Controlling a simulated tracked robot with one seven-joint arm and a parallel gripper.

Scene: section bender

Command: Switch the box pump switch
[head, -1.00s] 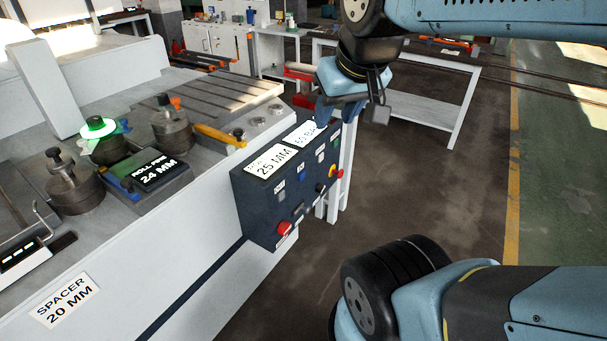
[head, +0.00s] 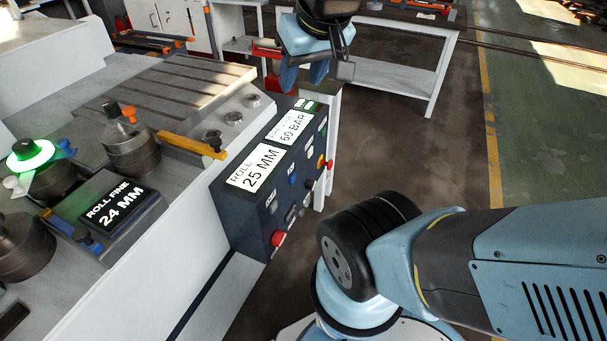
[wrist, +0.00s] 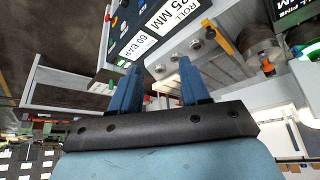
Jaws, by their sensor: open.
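The dark control box (head: 235,205) hangs on the side of the white machine in the head view. Its sloped top has a "ROLL 25 MM" display and a "60 BAR" display. Its front panel carries a red button (head: 278,238), a yellow-and-red knob (head: 322,165) and several small switches (head: 292,180). Their labels are too small to read, so I cannot tell which is the pump switch. My gripper (head: 303,82) is open and empty, above the box's far end and apart from it. In the wrist view the box (wrist: 122,42) shows upside down beyond my open blue fingers (wrist: 160,70).
The machine top holds a "ROLL FINE 24 MM" display (head: 115,210), a green-lit roller (head: 30,155) and a yellow bar (head: 190,145). A white table (head: 385,65) stands behind. The floor (head: 400,150) right of the box is clear.

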